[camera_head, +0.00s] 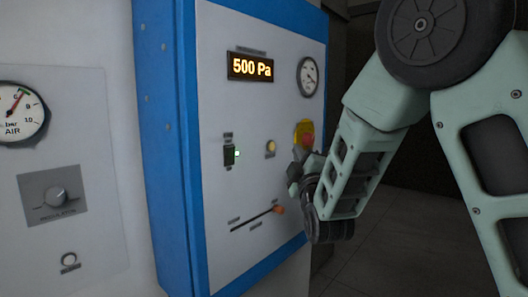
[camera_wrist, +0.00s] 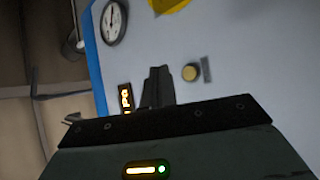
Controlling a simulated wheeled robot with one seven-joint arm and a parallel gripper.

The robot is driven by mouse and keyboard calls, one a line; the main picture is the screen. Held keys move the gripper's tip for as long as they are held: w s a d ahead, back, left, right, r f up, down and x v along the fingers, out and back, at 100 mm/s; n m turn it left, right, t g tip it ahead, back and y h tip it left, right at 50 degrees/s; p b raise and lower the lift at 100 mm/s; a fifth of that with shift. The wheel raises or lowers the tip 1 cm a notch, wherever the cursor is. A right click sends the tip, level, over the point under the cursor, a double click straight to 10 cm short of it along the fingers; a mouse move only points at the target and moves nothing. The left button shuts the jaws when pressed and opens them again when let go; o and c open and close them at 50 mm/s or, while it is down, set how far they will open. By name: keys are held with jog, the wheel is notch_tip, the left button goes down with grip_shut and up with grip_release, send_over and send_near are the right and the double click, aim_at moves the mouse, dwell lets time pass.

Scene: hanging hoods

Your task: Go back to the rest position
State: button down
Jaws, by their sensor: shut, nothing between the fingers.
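My gripper (camera_head: 297,172) is in front of the right part of the blue-framed control panel (camera_head: 215,100), just below the red and yellow emergency stop (camera_head: 304,135). In the wrist view the dark fingers (camera_wrist: 158,86) are together, with nothing seen between them. They point at the panel face, near a round yellow button (camera_wrist: 190,73). I cannot tell how far the fingertips are from the panel. My forearm comes in from the right.
The panel has a display reading 500 Pa (camera_head: 251,67), a round gauge (camera_head: 308,76), a switch with a green light (camera_head: 230,155) and a slider with an orange knob (camera_head: 279,209). Floor (camera_head: 385,240) shows right.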

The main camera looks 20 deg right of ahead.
jog(key=s+a+f+m+g+y+b, duration=0.1)
jog(key=s+a+f+m+g+y, duration=0.1)
jog(key=s+a+f+g+y, duration=0.5)
jog(key=s+a+f+m+g+y+b, duration=0.1)
jog(key=s+a+f+g+b, duration=0.3)
jog(key=a+f, duration=0.65)
jog(key=s+f+g+h, duration=0.1)
jog(key=s+g, duration=0.3)
jog(key=s, duration=0.4)
jog(key=s+d+f+m+g+h, duration=0.1)
jog(key=s+f+g, duration=0.2)
jog(key=s, duration=0.5)
jog(key=s+f+g+h, duration=0.1)
jog(key=s+f+g, duration=0.2)
jog(key=s, duration=0.6)
jog(key=shift+d+f+m+g+p, duration=0.2)
jog(key=shift+f+m+g+p, duration=0.15)
jog(key=shift+g, duration=0.45)
dwell(0.9)
